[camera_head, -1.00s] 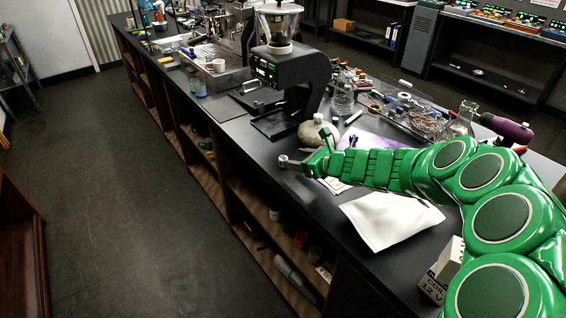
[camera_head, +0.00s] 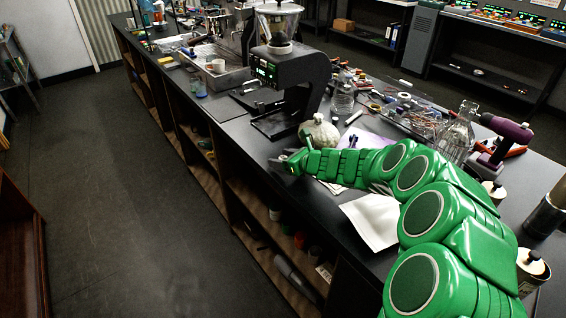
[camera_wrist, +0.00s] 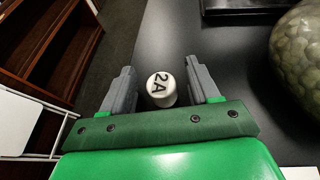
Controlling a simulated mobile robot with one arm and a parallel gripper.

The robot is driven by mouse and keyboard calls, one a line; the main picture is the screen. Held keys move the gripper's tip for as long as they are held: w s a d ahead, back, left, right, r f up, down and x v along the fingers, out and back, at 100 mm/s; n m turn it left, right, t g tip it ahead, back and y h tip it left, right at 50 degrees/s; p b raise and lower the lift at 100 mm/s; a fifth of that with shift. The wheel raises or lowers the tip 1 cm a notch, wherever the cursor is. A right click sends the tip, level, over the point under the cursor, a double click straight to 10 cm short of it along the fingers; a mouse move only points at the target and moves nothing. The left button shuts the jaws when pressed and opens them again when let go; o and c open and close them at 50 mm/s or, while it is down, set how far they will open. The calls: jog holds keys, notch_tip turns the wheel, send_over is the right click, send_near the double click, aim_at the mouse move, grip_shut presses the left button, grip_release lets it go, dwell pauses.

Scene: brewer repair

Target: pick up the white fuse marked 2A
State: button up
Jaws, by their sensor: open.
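The white fuse marked 2A (camera_wrist: 161,90) shows in the wrist view as a short white cylinder with black lettering on its end. It lies between the two grey fingers of my gripper (camera_wrist: 160,82), with a gap to each finger. My gripper is open. In the head view my gripper (camera_head: 280,162) is over the front edge of the black counter (camera_head: 240,140), and the fuse cannot be made out there. Whether the fuse touches the counter is unclear.
A round, pale, patterned vessel (camera_wrist: 297,60) is near my gripper on the right; it also shows in the head view (camera_head: 319,130). A black coffee grinder (camera_head: 285,75) stands beyond. White paper (camera_head: 370,220) lies under my arm. Wooden shelves (camera_wrist: 45,45) show at left.

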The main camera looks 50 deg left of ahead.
jog(key=shift+a+f, duration=0.25)
jog(key=shift+a, duration=0.45)
jog(key=shift+s, duration=0.1)
jog(key=c, duration=1)
jog(key=shift+c, duration=0.2)
jog(key=shift+r, duration=0.1)
